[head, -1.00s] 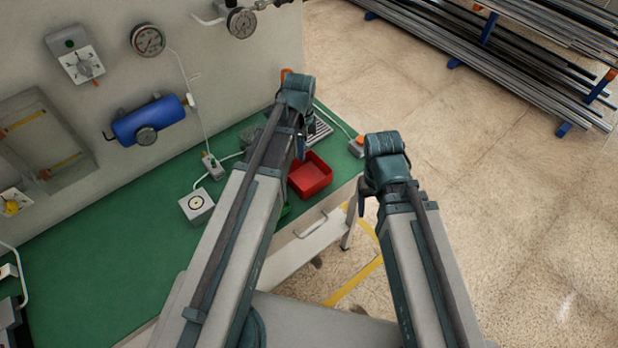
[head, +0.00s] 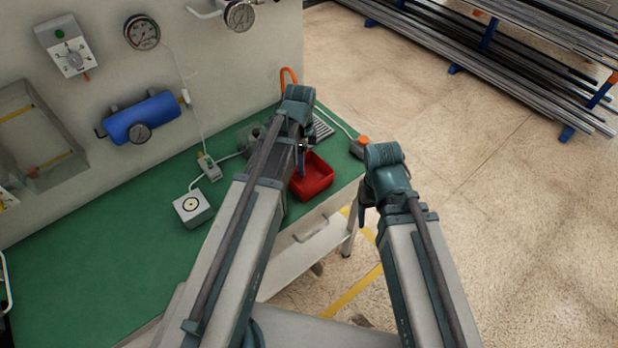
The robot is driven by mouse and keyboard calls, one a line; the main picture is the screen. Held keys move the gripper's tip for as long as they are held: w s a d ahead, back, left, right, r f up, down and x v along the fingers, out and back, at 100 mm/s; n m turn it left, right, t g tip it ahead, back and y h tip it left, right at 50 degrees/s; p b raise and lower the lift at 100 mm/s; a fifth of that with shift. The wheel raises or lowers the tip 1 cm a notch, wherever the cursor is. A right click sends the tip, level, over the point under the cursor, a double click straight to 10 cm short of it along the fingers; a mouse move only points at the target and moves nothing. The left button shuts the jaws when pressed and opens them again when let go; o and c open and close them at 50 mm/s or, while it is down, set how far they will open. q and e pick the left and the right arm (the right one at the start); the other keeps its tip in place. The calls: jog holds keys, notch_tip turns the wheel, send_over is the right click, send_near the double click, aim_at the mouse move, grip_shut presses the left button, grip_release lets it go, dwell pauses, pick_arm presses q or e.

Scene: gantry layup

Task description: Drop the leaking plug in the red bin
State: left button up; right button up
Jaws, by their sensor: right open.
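The red bin (head: 318,184) is an open tray on the green bench top near its right end, partly hidden by my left arm. My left gripper (head: 301,160) hangs at the bin's left rear edge, seen from behind. Its fingers are small and mostly hidden, so I cannot tell whether it holds anything. My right gripper (head: 362,192) is open and points down just off the bench's right edge, to the right of the bin. I cannot pick out the leaking plug in this view.
On the green bench (head: 95,265) stand a white box with a round dial (head: 192,208) and a small hose fitting (head: 209,168). A slotted grey piece (head: 322,130) lies behind the bin. A blue tank (head: 142,117) and gauge (head: 142,32) are on the wall panel. The bench's left part is clear.

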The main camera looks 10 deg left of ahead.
pick_arm(q)
jog(key=shift+r, duration=0.15)
notch_tip(320, 180, up, 14)
jog(key=p, duration=1.3)
jog(key=shift+f+p, duration=0.2)
jog(key=shift+p, duration=0.2)
jog(key=s+d+f+n+y+b, duration=0.1)
jog(key=s+d+f+n+b, duration=0.8)
jog(key=s+n, duration=0.3)
jog(key=shift+s+d, duration=0.75)
jog(key=shift+s, duration=0.4)
jog(key=shift+f, duration=0.1)
